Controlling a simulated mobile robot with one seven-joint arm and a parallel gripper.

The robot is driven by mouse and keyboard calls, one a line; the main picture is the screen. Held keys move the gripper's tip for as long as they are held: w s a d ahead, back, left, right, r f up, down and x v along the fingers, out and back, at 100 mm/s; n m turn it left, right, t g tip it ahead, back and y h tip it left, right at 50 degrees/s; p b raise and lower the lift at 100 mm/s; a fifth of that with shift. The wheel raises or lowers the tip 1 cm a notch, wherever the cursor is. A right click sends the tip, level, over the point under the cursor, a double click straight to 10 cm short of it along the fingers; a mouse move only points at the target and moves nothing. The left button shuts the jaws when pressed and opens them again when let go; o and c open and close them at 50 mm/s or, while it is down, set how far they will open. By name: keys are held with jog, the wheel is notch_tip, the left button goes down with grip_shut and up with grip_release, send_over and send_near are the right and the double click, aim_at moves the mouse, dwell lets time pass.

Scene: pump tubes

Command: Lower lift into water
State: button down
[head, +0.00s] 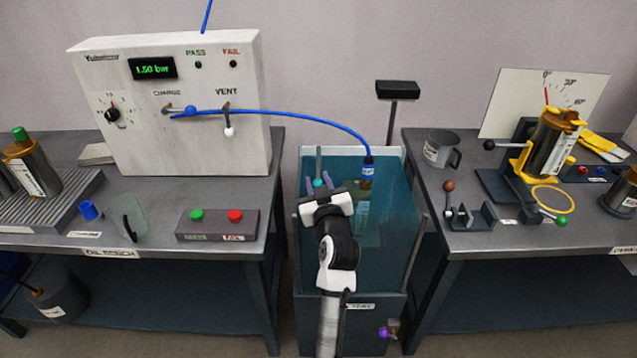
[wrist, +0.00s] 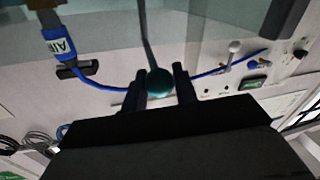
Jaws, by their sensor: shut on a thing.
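A teal ball knob (head: 319,183) sits on a thin grey rod (head: 319,158) at the left side of the water tank (head: 352,309). My gripper (head: 319,184) is over the tank's left part, with a finger on each side of the knob. In the wrist view my gripper (wrist: 159,80) is shut on the teal knob (wrist: 159,82). A pump tube (head: 365,184) stands in the tank, joined at its top to a blue hose by a blue-and-white connector (head: 368,168). Its lower part shows dimly through the water. My wrist hides part of the tank's left side.
The left bench holds a white pressure panel (head: 180,149) reading 1.50 bar and a box with green and red buttons (head: 217,224). The blue hose (head: 305,118) arches from panel to tank. The right bench holds a tilted tube in a yellow clamp (head: 556,140) and a grey mug (head: 438,148).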

jog(key=shift+f+b, duration=0.85)
jog(key=shift+f, duration=0.9)
jog(key=c, duration=1.2)
grip_release()
jog(key=shift+o, duration=0.4)
jog(key=shift+r, duration=0.2)
jog(key=shift+s, duration=0.15)
jog(key=s+d+b, duration=0.2)
jog(key=s+b, duration=0.1)
jog(key=s, duration=1)
jog(key=shift+s+d, duration=0.2)
jog(key=shift+d, duration=0.1)
